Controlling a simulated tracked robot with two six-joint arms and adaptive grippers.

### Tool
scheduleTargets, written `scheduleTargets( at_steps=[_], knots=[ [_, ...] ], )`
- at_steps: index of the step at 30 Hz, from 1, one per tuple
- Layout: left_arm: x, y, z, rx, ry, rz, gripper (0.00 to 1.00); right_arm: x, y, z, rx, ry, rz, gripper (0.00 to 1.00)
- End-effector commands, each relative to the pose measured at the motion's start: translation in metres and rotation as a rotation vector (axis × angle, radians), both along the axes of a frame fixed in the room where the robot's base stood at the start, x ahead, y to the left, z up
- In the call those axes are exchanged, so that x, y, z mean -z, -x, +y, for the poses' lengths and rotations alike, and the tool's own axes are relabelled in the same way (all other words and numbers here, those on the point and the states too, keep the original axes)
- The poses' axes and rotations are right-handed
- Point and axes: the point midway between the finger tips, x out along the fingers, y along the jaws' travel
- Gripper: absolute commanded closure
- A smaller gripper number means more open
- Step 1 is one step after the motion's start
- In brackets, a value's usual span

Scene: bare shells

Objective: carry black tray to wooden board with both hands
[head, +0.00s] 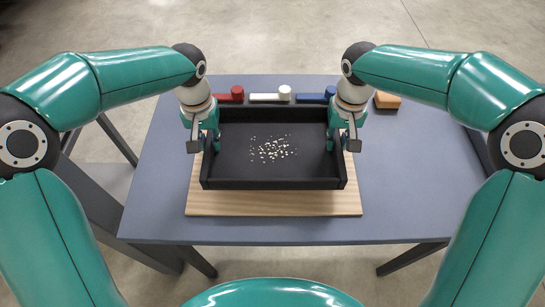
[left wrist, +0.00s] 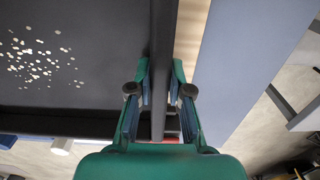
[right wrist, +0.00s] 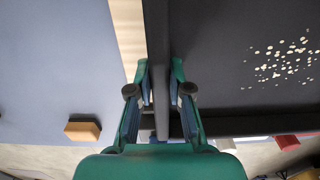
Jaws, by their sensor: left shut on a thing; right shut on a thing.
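The black tray (head: 235,168) is a shallow open box with small pale bits (head: 272,150) scattered on its floor. It is over the wooden board (head: 272,203), whose front strip and side edges show; the rest is hidden under the tray. I cannot tell whether the tray touches the board. My left gripper (head: 203,140) is shut on the tray's left wall, which runs between its fingers in the left wrist view (left wrist: 159,95). My right gripper (head: 345,140) is shut on the right wall, also seen between its fingers in the right wrist view (right wrist: 160,95). The tray looks level.
Everything is over a blue-grey table (head: 160,205). Behind the tray lie a red object (head: 228,95), a white object (head: 270,96) and a blue object (head: 315,97) in a row. A yellow-brown block (head: 387,100) is at the back right. The table's left, right and front areas are clear.

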Motion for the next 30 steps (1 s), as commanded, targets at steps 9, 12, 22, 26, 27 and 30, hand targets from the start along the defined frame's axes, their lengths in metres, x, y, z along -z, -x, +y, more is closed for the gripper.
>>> scheduleTargets(
  at_steps=[9, 12, 22, 26, 27, 30],
  knots=[
    [-0.006, -0.001, -0.002, 0.002, 0.001, -0.003, 1.0, -0.005, 0.0, -0.001, 0.003, -0.001, -0.003, 1.0],
    [-0.005, -0.001, -0.002, 0.002, 0.001, -0.003, 1.0, -0.005, 0.0, -0.002, 0.003, -0.001, -0.003, 1.0],
    [0.004, -0.001, -0.002, 0.003, 0.001, -0.003, 1.0, 0.004, 0.0, -0.002, 0.003, -0.001, -0.003, 1.0],
    [0.011, -0.001, -0.002, 0.003, 0.001, -0.003, 1.0, 0.011, 0.0, -0.002, 0.003, -0.001, -0.003, 1.0],
    [0.014, -0.001, -0.002, 0.003, 0.001, -0.003, 1.0, 0.014, 0.0, -0.002, 0.003, -0.001, -0.003, 1.0],
    [0.02, -0.001, -0.002, 0.003, 0.001, -0.003, 1.0, 0.02, 0.0, -0.002, 0.003, -0.001, -0.003, 1.0]
  ],
)
